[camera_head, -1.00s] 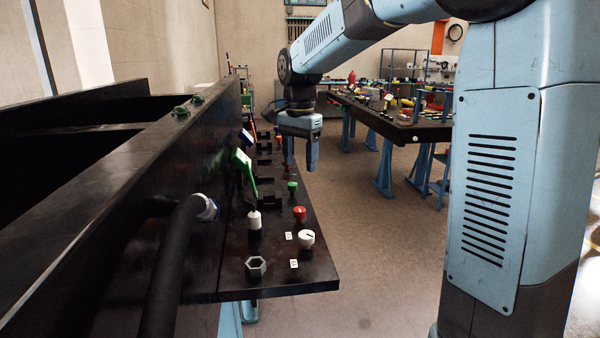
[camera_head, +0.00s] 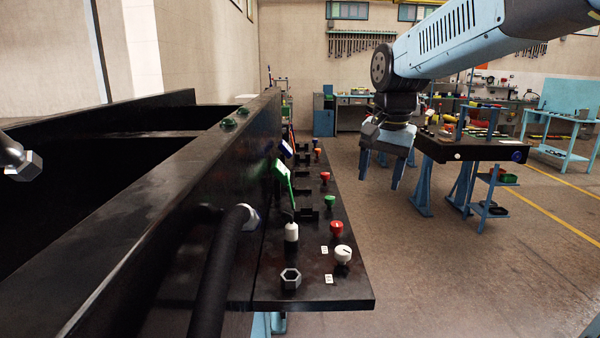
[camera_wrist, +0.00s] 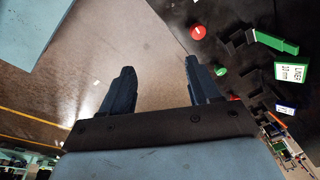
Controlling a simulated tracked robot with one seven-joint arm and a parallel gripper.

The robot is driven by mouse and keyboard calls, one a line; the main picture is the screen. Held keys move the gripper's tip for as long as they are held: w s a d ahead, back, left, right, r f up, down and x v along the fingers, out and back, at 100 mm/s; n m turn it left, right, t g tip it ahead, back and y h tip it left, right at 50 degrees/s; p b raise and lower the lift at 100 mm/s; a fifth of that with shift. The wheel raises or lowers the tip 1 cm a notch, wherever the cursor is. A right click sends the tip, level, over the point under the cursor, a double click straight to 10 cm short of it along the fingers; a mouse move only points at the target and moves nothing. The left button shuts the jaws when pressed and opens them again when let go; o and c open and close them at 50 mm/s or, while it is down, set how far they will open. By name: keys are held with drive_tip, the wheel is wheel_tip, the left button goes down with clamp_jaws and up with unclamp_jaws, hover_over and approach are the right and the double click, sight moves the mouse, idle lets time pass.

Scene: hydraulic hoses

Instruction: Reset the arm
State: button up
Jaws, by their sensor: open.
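My gripper (camera_head: 380,183) hangs below my arm in the head view, fingers pointing down, to the right of the black bench shelf (camera_head: 312,277) with the controls. Its two fingers stand apart with nothing between them. In the wrist view my gripper (camera_wrist: 159,66) is open over bare brown floor, and the shelf edge runs to its right. No held object shows.
The shelf carries red knobs (camera_head: 336,229), a white knob (camera_head: 343,254), a green-handled lever (camera_head: 283,172) and a grey hex socket (camera_head: 290,278). A black hose (camera_head: 221,270) joins the bench wall. A dark worktable (camera_head: 480,151) stands beyond my gripper. The floor (camera_head: 450,275) at right is clear.

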drive_tip(key=s+d+f+n+t, duration=0.1)
drive_tip(key=s+d+f+n, duration=0.1)
drive_tip(key=s, duration=0.6)
drive_tip(key=s+d+f+n+t, duration=0.2)
drive_tip(key=s+d+n, duration=0.1)
drive_tip(key=s, duration=0.5)
drive_tip(key=shift+s+d+n+t, duration=0.2)
drive_tip(key=shift+d+n+t, duration=0.15)
drive_tip(key=shift+d, duration=0.5)
drive_tip(key=shift+o, duration=0.5)
